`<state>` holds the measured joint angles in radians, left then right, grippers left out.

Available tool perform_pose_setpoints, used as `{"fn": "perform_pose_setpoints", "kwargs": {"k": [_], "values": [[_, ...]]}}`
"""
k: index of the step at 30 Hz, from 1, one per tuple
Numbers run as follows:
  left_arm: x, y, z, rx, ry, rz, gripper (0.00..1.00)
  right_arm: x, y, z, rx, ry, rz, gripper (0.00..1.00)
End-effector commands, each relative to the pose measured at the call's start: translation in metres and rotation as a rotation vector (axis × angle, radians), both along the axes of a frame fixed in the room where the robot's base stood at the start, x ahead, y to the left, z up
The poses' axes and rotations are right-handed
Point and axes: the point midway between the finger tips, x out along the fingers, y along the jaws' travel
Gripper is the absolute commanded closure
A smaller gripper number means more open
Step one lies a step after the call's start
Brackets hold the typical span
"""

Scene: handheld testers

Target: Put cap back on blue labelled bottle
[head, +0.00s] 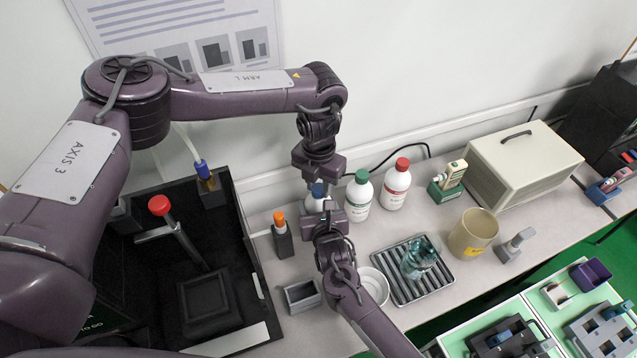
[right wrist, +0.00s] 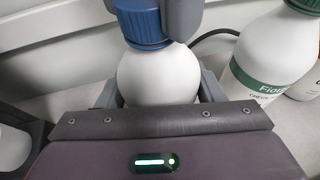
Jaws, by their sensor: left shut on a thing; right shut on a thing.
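The white bottle (head: 314,204) stands upright between my two grippers, and it also shows in the right wrist view (right wrist: 158,75). Its label is hidden. The blue cap (right wrist: 140,22) is at the bottle's neck with no gap visible; whether it is threaded on cannot be told. The cap also shows in the head view (head: 318,189). My left gripper (head: 318,182) comes from above and is shut on the blue cap. My right gripper (head: 322,212) is shut on the bottle body, with a grey finger on each side of it in the right wrist view (right wrist: 157,95).
A green-capped bottle (head: 359,196) stands close on the right, with a red-capped bottle (head: 396,184) beyond it. A holder with an orange-topped item (head: 281,235) is at the left. A ribbed tray (head: 405,295) with glassware and a beige beaker (head: 472,235) are at the right.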

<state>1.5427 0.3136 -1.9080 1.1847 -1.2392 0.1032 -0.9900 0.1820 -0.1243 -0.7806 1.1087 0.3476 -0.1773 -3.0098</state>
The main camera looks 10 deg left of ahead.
Motion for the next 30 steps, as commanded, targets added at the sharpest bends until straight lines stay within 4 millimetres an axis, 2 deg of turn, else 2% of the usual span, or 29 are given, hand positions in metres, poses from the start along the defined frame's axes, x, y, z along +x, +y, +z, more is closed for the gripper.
{"fn": "perform_pose_setpoints", "kwargs": {"k": [2,3,9,16,20,23,30], "values": [[0.001,0.000,0.000,-0.001,-0.002,0.003,0.99,-0.001,0.000,-0.001,-0.001,0.001,0.000,1.00],[0.001,0.000,0.000,-0.001,-0.002,0.004,0.69,-0.001,0.000,-0.001,-0.001,0.001,0.000,1.00],[0.000,0.000,0.000,0.000,-0.001,0.005,0.46,-0.001,0.000,-0.001,-0.002,0.001,0.000,1.00],[0.000,0.000,0.000,-0.001,0.000,0.005,0.46,-0.001,0.000,-0.001,-0.002,0.001,0.000,1.00],[0.001,0.000,0.008,-0.001,-0.001,0.006,0.46,0.000,0.000,-0.001,-0.002,0.001,0.000,1.00],[0.001,0.000,0.024,-0.003,-0.002,0.005,0.46,0.000,0.000,-0.001,-0.002,0.001,0.000,1.00],[0.002,0.000,0.076,-0.002,-0.003,0.006,0.46,0.000,0.000,-0.001,-0.001,0.002,0.000,1.00]]}}
